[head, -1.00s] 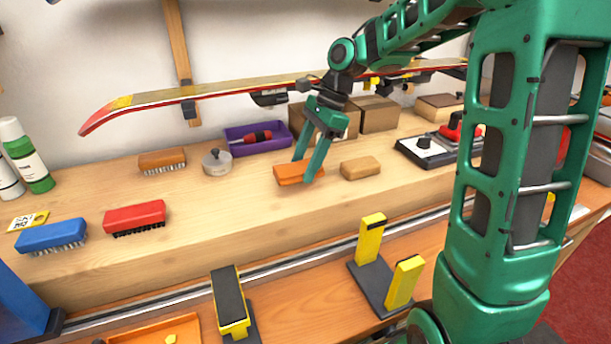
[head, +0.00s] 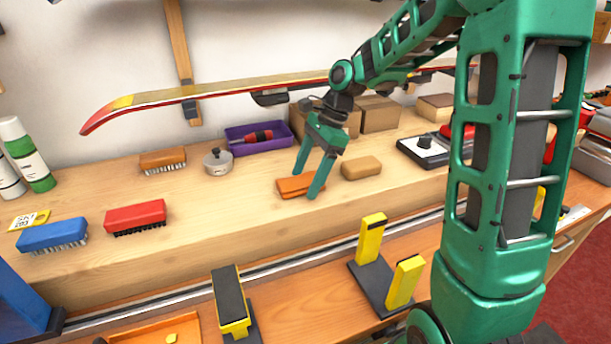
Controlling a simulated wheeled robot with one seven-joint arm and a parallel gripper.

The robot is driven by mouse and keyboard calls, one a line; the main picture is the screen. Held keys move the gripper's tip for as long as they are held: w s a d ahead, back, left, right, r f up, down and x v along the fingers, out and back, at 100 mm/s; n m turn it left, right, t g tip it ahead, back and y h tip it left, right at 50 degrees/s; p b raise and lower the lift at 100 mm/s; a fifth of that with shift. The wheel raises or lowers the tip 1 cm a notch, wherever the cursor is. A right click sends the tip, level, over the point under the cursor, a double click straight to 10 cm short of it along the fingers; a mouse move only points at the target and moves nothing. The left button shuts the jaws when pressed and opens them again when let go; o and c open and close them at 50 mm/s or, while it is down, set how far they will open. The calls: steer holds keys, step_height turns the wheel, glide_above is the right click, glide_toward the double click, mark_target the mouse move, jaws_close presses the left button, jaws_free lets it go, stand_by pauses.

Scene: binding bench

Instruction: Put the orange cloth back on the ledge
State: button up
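The orange cloth (head: 291,187), a small folded pad, lies flat on the wooden ledge (head: 230,212), near the middle. My gripper (head: 305,184) points down over it from above. Its two green fingers are spread apart, one behind the cloth and one at its front right edge. The gripper looks open, with the cloth between its fingertips; whether a finger still touches it I cannot tell.
A tan block (head: 361,168) lies close to the right of the cloth. A purple tray (head: 243,148) and a round lidded tin (head: 218,162) stand behind left. A ski (head: 220,88) hangs along the back. Yellow-topped clamps (head: 371,238) stand below in front.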

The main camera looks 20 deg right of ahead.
steer(key=v, duration=1.2)
steer(key=s+d+f+n+h, duration=0.1)
steer(key=s+d+f+n, duration=0.2)
steer(key=s, duration=0.7)
steer(key=s+d+f+n+h, duration=0.1)
steer(key=s+d+f+n, duration=0.2)
steer(key=s, duration=0.7)
steer(key=s+d+f+n+h, duration=0.2)
steer(key=s+d+n, duration=0.3)
steer(key=s, duration=0.4)
steer(key=shift+s+d+f+n, duration=0.2)
steer(key=shift+s+f+n, duration=0.15)
steer(key=shift+f, duration=0.35)
